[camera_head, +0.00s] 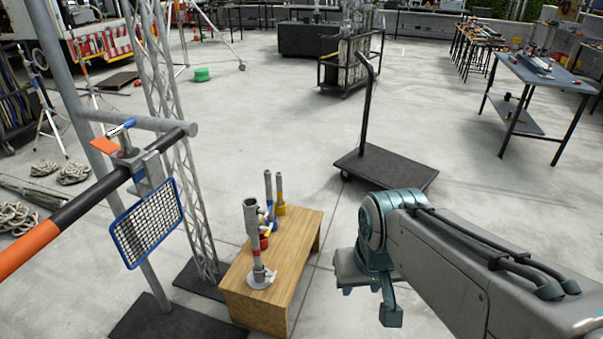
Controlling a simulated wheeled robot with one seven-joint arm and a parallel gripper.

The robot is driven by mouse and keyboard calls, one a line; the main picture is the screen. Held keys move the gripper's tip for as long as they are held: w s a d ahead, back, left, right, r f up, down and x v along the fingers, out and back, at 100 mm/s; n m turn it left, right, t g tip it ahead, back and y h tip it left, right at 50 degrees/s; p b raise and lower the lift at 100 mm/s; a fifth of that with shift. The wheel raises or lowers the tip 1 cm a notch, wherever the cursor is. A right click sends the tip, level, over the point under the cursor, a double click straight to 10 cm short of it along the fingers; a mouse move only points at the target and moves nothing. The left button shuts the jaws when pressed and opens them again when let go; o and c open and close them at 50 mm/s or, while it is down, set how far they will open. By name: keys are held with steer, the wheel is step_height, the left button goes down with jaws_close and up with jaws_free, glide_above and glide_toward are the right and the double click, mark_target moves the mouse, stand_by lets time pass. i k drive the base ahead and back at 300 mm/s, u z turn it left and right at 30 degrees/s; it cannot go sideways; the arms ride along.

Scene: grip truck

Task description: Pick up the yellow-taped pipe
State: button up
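The yellow-taped pipe (281,190) is a thin grey pipe with a yellow band low down. It stands upright at the far end of a small wooden box-like table (298,255). A blue-banded pipe (268,187) stands just left of it. A wider grey pipe with a red part (252,222) stands nearer, in front of them. My gripper (372,300) hangs at the end of my arm, right of the wooden table and apart from the pipes. Its fingers are seen only in part, so its opening is unclear. Nothing is seen in it.
A black platform cart (385,172) is behind. A truss tower (180,130) and a pole with a blue-framed mesh panel (147,222) stand left. Open floor lies right of the cart.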

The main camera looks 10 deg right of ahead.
mark_target(278, 175)
steer(key=z, duration=0.9)
steer(key=i, duration=2.65)
steer(key=u, duration=1.45)
steer(key=i, duration=0.6)
steer(key=u, duration=0.5)
